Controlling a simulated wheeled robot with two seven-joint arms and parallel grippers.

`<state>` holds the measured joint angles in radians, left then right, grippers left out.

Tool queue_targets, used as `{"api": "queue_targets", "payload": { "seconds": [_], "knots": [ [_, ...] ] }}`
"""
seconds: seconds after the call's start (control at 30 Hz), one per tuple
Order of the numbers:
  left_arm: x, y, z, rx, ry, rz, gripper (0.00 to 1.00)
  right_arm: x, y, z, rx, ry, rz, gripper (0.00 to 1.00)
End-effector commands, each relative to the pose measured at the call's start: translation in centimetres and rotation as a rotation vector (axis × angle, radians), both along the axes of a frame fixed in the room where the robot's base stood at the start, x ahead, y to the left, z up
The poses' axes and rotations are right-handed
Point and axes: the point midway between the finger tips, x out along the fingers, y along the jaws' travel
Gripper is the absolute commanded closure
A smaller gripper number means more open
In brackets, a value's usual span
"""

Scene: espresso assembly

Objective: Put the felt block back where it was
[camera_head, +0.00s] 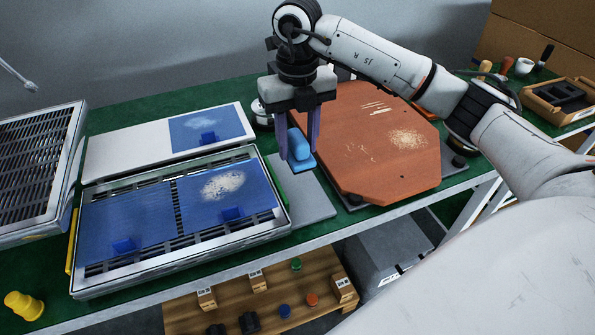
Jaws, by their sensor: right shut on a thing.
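In the head view, block and gripper appear over the strip between the slatted tray (284,217) and the orange-brown board (400,180). I cannot tell whether the block touches anything below. My left gripper is out of view.
A white panel (125,150) lies behind. A flat grey plate (312,205) is bare. A wooden tray (562,100) sits far right.

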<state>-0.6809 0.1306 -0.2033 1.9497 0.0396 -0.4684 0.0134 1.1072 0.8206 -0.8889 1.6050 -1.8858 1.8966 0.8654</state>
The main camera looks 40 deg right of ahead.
Motion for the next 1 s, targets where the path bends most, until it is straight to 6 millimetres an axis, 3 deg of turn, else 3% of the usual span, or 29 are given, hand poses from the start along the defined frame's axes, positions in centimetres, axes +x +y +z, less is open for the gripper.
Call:
{"api": "queue_targets", "payload": {
  "seconds": [0.1,0.33,0.5,0.93,0.97,1.0],
  "knots": [
    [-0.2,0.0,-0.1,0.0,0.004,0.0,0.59,-0.1,0.0,-2.1,0.0,0.003,0.001,0.82],
    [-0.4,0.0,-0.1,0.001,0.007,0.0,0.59,0.0,0.0,-4.0,0.0,0.001,0.004,0.82],
    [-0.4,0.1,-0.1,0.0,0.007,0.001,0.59,-0.1,0.0,-6.4,0.0,0.002,0.004,0.82],
    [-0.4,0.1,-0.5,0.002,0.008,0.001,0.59,0.0,0.0,-7.4,0.0,-0.001,0.005,0.82],
    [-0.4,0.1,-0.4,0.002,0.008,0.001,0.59,0.0,0.0,-7.2,0.0,-0.001,0.005,0.56],
    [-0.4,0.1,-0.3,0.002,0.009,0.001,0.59,0.0,0.0,-7.2,0.0,-0.001,0.005,0.54]
  ]
}}
